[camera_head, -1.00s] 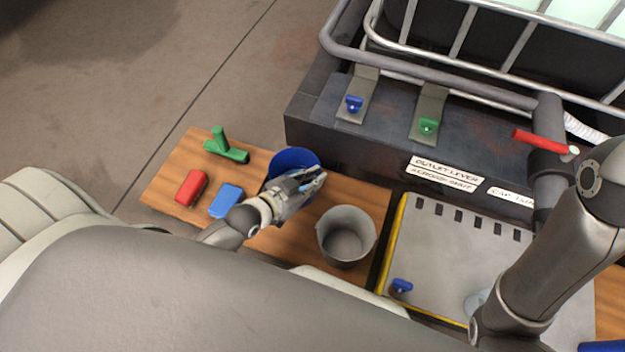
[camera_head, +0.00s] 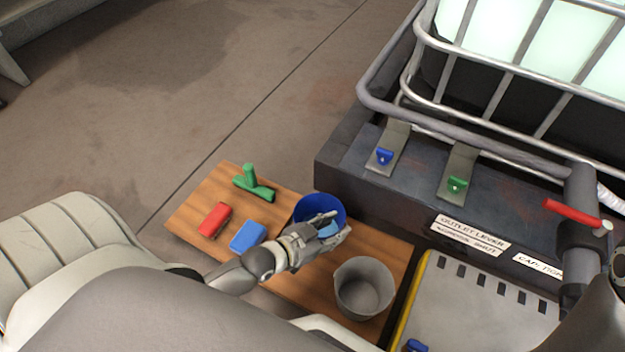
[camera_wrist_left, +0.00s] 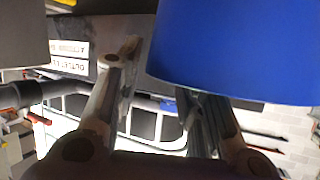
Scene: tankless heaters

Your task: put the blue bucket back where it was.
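The blue bucket (camera_head: 309,208) stands upright at the back edge of the wooden table (camera_head: 190,212), left of a grey bucket. My left gripper (camera_head: 335,231) reaches over the blue bucket's near right rim and hides part of it. In the left wrist view, the blue bucket (camera_wrist_left: 245,50) fills the upper right. My left gripper's (camera_wrist_left: 160,75) fingers are apart there; one is clear of the bucket's side, the tip of the other is hidden by the bucket. Contact is unclear. My right gripper is out of view.
The grey bucket (camera_head: 365,292) stands close right of my left gripper. A red block (camera_head: 215,220), a blue block (camera_head: 248,236) and a green T-shaped piece (camera_head: 255,189) lie left. A dark ledge (camera_head: 345,165) with a caged tank rises behind. A grey panel (camera_head: 470,310) lies right.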

